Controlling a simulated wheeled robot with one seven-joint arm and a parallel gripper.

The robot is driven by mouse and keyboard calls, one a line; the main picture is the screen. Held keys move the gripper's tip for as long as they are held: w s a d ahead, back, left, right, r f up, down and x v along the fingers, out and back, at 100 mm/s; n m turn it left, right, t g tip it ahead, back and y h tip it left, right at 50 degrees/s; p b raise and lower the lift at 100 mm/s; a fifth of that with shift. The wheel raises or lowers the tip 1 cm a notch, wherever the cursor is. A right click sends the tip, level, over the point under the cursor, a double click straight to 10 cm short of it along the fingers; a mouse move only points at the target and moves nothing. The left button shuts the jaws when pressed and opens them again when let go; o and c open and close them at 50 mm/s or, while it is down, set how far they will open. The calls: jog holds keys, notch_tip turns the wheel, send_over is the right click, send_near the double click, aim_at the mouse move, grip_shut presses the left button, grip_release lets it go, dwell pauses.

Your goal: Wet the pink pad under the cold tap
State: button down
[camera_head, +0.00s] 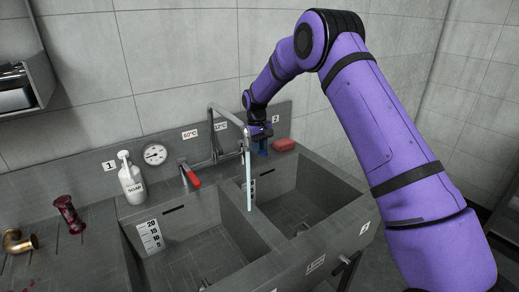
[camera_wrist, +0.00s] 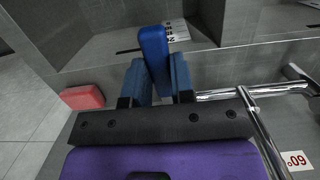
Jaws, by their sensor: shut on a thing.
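The pink pad (camera_head: 285,144) lies on the sink's back ledge, right of my gripper; it also shows at the left in the wrist view (camera_wrist: 82,97). My gripper (camera_head: 259,143) is at the tap, with its blue fingers (camera_wrist: 155,82) shut on the blue tap lever (camera_wrist: 154,52). The pad is apart from my fingers. The chrome tap spout (camera_head: 228,113) arches forward, and a thin pale water stream (camera_head: 248,182) falls from its end. The red tap lever (camera_head: 190,174) is left of the spout. My fingers hide much of the blue lever in the head view.
Two basins sit side by side, the left (camera_head: 185,243) and the right (camera_head: 305,207), with a divider between. A soap bottle (camera_head: 132,180) and a round gauge (camera_head: 155,154) are at left. A dark red fitting (camera_head: 69,214) and a brass elbow (camera_head: 19,241) lie on the left counter.

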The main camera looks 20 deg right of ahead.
jog(key=c, duration=1)
grip_release()
jog(key=shift+o, duration=0.2)
notch_tip(320, 180, up, 11)
jog(key=w, duration=0.1)
jog(key=shift+w+a+f, duration=0.15)
jog(key=shift+w+a, duration=0.1)
jog(key=shift+w, duration=0.05)
